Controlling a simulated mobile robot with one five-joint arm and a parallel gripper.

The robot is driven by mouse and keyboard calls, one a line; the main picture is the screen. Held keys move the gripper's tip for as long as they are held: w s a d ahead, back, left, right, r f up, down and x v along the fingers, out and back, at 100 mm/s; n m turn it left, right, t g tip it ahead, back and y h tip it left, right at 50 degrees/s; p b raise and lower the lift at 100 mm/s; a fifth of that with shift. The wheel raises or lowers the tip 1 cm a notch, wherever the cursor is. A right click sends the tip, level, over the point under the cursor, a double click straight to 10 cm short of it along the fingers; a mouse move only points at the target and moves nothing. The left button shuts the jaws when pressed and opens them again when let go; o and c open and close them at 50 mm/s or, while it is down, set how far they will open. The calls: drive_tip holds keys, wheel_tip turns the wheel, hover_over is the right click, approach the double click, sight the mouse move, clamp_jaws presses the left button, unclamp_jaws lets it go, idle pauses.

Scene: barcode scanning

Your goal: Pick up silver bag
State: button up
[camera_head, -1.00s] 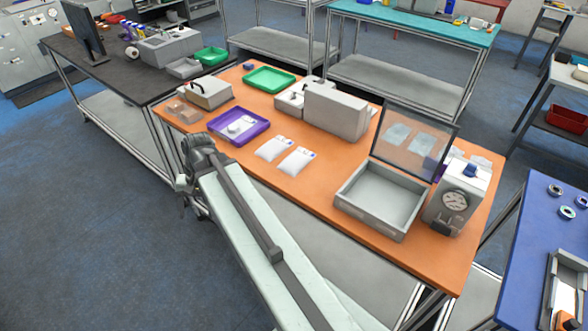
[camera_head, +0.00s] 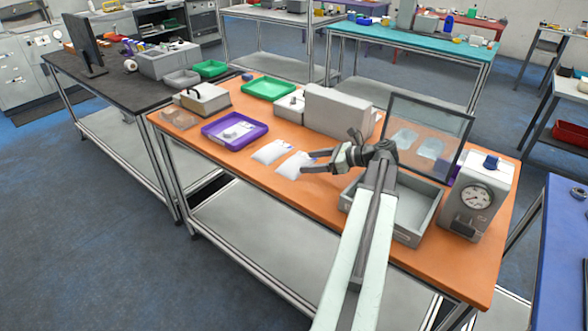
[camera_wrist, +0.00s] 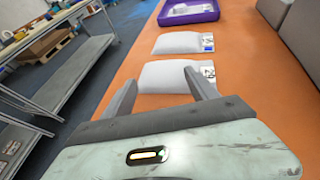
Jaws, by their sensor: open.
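Two pale silver-white bags lie flat on the orange table. The nearer bag (camera_head: 292,166) is beside the farther bag (camera_head: 270,152). In the wrist view the nearer bag (camera_wrist: 168,76) lies just ahead of the fingers, and the farther bag (camera_wrist: 177,43) is beyond it. Both have a small printed label at their right end. My gripper (camera_head: 308,161) is open and empty, with its fingers pointing left toward the nearer bag. In the wrist view my gripper (camera_wrist: 161,76) has its fingertips spread in front of that bag. I cannot tell its exact height over the table.
A purple tray (camera_head: 209,132) stands beyond the bags. A grey open box (camera_head: 416,230) with a raised clear lid is right of the arm, with a dial machine (camera_head: 476,197) beside it. A grey machine (camera_head: 338,112) stands at the table's back. Orange table is clear around the bags.

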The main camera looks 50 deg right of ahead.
sight(293, 165)
drive_tip(key=b+x, duration=0.1)
drive_tip(key=x, duration=0.2)
drive_tip(key=b+x, duration=0.1)
drive_tip(key=x, duration=0.2)
drive_tip(key=shift+w+a+f, duration=0.1)
drive_tip(key=shift+a+f, duration=0.1)
drive_tip(key=shift+a, duration=0.15)
drive_tip(key=shift+r, duration=0.1)
drive_tip(key=shift+c, duration=0.3)
clamp_jaws()
drive_tip(key=shift+r, duration=0.1)
